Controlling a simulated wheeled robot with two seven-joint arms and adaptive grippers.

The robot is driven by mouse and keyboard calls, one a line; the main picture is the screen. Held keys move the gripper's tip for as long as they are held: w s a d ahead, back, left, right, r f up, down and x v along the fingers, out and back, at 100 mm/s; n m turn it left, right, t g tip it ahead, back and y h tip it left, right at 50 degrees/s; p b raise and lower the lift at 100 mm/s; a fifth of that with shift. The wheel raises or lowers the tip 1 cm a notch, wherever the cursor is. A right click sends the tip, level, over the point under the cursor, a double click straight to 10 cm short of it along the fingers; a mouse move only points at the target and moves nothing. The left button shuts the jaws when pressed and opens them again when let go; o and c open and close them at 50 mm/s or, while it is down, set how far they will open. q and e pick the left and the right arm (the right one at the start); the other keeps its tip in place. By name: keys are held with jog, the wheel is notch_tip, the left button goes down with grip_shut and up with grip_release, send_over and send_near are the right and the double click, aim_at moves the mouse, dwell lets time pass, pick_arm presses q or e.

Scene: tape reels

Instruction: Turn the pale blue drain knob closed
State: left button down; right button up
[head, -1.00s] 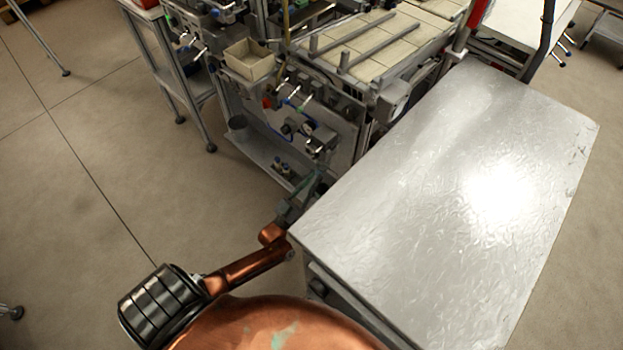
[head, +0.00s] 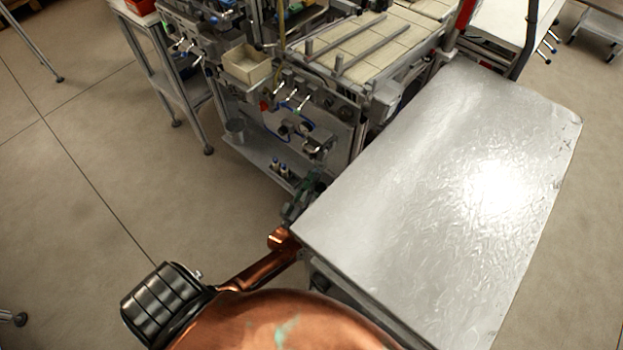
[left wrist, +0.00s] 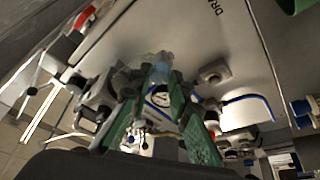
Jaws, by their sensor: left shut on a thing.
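The pale blue knob (left wrist: 161,63) sits on the grey machine panel in the left wrist view, below a printed label starting "DRA". Part of it is hidden by my fingers. My left gripper (left wrist: 154,88) has its green fingers on either side of the knob and is shut on it. In the head view the left gripper (head: 301,200) shows small and dark at the machine's lower front, beside the corner of the metal table. The knob cannot be made out there. My right gripper is in neither view.
A metal-topped table (head: 430,200) stands close on the right of my left arm. A beige bin (head: 246,65) sits above.

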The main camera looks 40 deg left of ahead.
pick_arm(q)
jog(key=c, duration=1.8)
grip_release()
jog(key=v, duration=1.2)
